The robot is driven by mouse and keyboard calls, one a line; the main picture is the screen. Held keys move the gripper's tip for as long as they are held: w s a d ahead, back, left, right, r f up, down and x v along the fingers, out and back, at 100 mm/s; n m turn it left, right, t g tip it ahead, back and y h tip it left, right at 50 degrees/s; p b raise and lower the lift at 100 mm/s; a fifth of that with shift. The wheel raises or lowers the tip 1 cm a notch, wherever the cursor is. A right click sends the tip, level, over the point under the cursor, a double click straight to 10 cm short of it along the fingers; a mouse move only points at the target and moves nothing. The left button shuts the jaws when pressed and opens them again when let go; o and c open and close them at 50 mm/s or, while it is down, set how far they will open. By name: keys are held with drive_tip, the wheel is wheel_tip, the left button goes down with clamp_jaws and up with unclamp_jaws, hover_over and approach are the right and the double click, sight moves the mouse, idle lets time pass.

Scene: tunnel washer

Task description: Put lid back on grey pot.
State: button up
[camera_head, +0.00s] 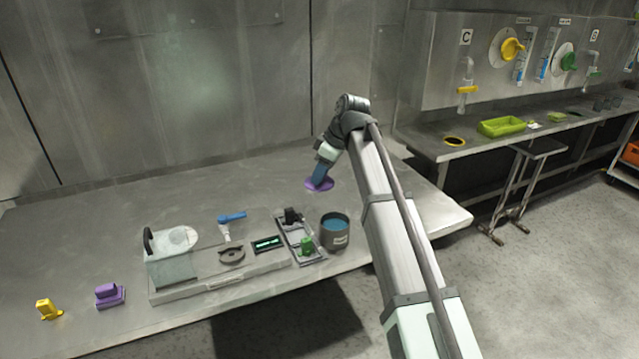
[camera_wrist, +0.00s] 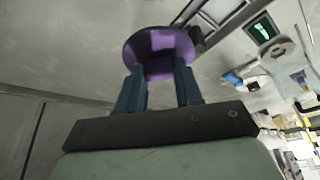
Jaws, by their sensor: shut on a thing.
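A grey pot (camera_head: 335,232) with a blue inside stands upright and open on the metal table, right of the small device with a tray. A round purple lid (camera_head: 319,184) is in my gripper (camera_head: 322,174), above and behind the pot, apart from it. In the wrist view the lid (camera_wrist: 158,50) sits between the two blue fingers of my gripper (camera_wrist: 160,85), which are shut on it. The pot is not clearly seen in the wrist view.
Left of the pot are a black-and-green tray device (camera_head: 300,240), a clear box (camera_head: 172,258), a blue-handled tool (camera_head: 231,218), a purple block (camera_head: 109,295) and a yellow block (camera_head: 47,309). The table is clear behind these.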

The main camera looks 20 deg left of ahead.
drive_tip(key=s+d+r+m+t, duration=0.1)
drive_tip(key=s+d+r+m, duration=0.1)
drive_tip(key=s+d, duration=0.5)
drive_tip(key=shift+s+d+r+m, duration=0.3)
drive_tip(key=shift+s+r+m, duration=0.15)
drive_tip(key=shift+s, duration=0.3)
drive_tip(key=shift+f, duration=3.15)
drive_tip(key=shift+f, duration=0.15)
drive_tip(key=o, duration=1.6)
